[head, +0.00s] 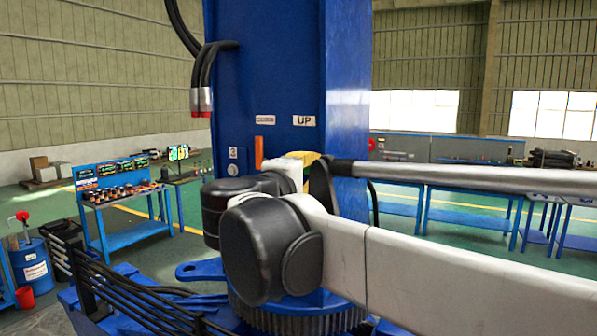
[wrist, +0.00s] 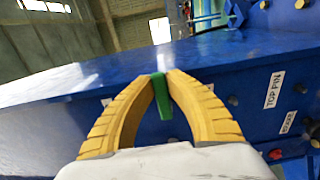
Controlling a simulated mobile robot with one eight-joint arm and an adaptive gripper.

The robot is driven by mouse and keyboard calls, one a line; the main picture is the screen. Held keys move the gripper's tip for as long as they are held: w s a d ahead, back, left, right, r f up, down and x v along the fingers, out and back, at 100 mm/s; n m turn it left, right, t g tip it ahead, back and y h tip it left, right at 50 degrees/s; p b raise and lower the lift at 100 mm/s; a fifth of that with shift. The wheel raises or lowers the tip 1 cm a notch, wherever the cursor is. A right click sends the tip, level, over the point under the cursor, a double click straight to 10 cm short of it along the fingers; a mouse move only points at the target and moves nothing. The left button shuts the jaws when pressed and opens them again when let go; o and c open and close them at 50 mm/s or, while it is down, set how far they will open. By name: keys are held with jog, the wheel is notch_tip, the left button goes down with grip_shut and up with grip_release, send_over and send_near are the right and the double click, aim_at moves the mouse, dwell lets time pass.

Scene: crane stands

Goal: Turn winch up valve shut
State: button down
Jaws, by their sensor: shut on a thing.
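A blue crane column (head: 280,60) stands in front of me with a white "UP" label (head: 304,120) on its face. An orange lever (head: 258,152) stands upright on the column below another small label left of "UP". The yellow fingers of my gripper show only in small part in the head view (head: 312,158), below the "UP" label; my arm hides the rest. In the wrist view my gripper (wrist: 162,78) is shut on a green valve handle (wrist: 164,97) close to the blue surface. The valve body is hidden.
Black hoses (head: 203,72) hang on the column's left. A "TOP PIN" label (wrist: 274,89) and bolts sit on the blue steel right of my fingers. A blue workbench (head: 125,205) and a blue drum (head: 34,267) stand farther left.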

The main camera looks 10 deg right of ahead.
dwell(0.4)
jog(key=c, duration=1.4)
grip_release()
jog(key=v, duration=1.2)
jog(key=shift+d+f, duration=0.1)
